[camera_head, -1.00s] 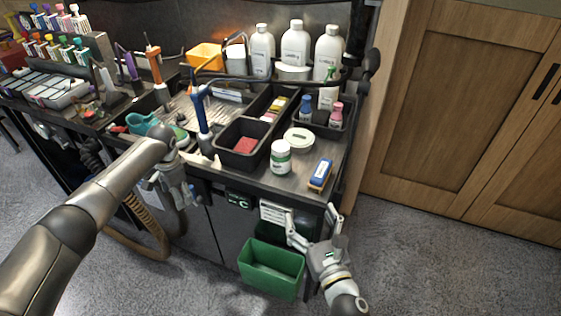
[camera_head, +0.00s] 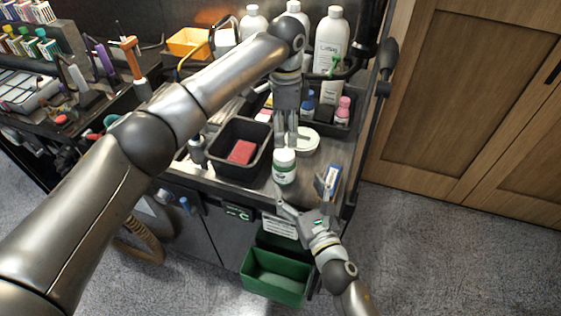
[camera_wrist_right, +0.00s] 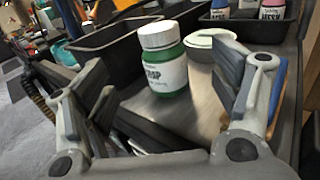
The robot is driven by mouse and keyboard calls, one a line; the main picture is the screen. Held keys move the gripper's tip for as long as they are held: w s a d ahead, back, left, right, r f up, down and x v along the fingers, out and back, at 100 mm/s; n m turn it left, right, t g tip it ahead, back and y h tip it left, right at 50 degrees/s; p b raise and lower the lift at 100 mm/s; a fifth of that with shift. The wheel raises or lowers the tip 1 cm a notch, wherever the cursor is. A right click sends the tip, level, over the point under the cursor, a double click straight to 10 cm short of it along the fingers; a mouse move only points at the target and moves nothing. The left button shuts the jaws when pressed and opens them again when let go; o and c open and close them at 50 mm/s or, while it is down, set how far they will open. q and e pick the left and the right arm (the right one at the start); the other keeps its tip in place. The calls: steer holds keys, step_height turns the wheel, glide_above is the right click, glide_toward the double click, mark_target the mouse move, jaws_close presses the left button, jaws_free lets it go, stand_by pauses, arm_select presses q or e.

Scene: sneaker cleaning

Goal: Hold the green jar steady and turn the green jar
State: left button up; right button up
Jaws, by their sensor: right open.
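The green jar (camera_head: 284,167) stands upright near the front edge of the workbench. It has a white lid and a white label. In the right wrist view the jar (camera_wrist_right: 164,62) stands beyond the spread fingers. My right gripper (camera_head: 301,188) is open and empty in front of the jar, below and to its right. In the right wrist view my right gripper's (camera_wrist_right: 172,85) fingers frame the jar without touching it. My left gripper (camera_head: 286,142) points down just above and behind the jar's lid. Whether it touches the lid or how wide its jaws are is unclear.
A black bin with a red sponge (camera_head: 241,151) is left of the jar. A white round dish (camera_head: 307,141) is behind it. A blue-and-white brush or box (camera_head: 333,180) lies to the right, beside my right gripper. A green bin (camera_head: 275,278) is below the bench edge.

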mark_target(287, 165)
arm_select(q)
steer(key=shift+s+r, duration=0.1)
steer(key=shift+s, duration=0.15)
arm_select(e)
steer(key=shift+w+a+r, duration=0.1)
steer(key=shift+w+r, duration=0.05)
steer(key=shift+w, duration=0.1)
arm_select(q)
steer(key=shift+w, duration=0.25)
arm_select(e)
steer(key=x, duration=1)
jaws_close()
arm_select(q)
steer(key=shift+d+n, duration=0.2)
steer(key=shift+n, duration=1)
steer(key=shift+a+n, duration=0.15)
steer(key=shift+n, duration=0.85)
steer(key=shift+f, duration=4.15)
steer(key=shift+c, duration=0.2)
